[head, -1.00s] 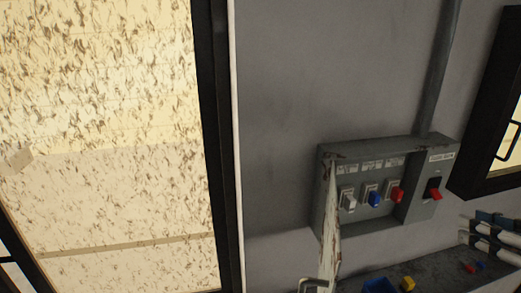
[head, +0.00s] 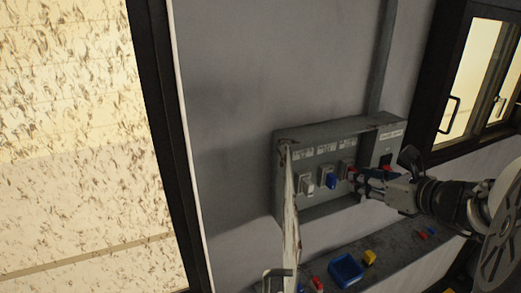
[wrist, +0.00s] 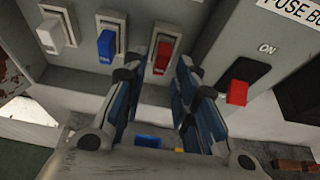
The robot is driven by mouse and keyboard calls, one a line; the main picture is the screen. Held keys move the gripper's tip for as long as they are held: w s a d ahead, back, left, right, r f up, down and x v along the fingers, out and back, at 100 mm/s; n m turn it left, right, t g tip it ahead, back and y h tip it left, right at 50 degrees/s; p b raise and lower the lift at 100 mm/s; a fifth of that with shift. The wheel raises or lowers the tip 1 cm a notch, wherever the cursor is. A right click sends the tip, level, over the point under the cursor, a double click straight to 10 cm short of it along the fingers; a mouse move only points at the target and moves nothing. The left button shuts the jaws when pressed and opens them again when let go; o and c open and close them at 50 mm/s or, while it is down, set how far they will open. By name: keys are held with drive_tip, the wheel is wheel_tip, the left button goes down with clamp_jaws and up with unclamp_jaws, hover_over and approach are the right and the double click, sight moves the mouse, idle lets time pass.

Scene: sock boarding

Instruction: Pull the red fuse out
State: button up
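The red fuse (wrist: 163,57) sits in its holder in the grey fuse box (head: 350,129), to the right of the blue fuse (wrist: 106,45) and the white fuse (wrist: 48,36). My gripper (wrist: 158,70) is in front of the red fuse, its two fingers apart on either side of the fuse's lower end in the wrist view. I cannot tell whether they touch it. In the head view my gripper (head: 362,180) reaches in from the right and partly covers the red fuse.
A red lever switch (wrist: 237,92) under an "ON" label is close right of my fingers. The box's open door (head: 291,220) stands out at left. Below, a ledge holds a blue tray (head: 346,268), a yellow block (head: 369,257) and small red and blue pieces. A window is at right.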

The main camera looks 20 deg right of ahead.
drive_tip(key=shift+x, duration=1.3)
drive_tip(key=shift+c, duration=0.2)
clamp_jaws()
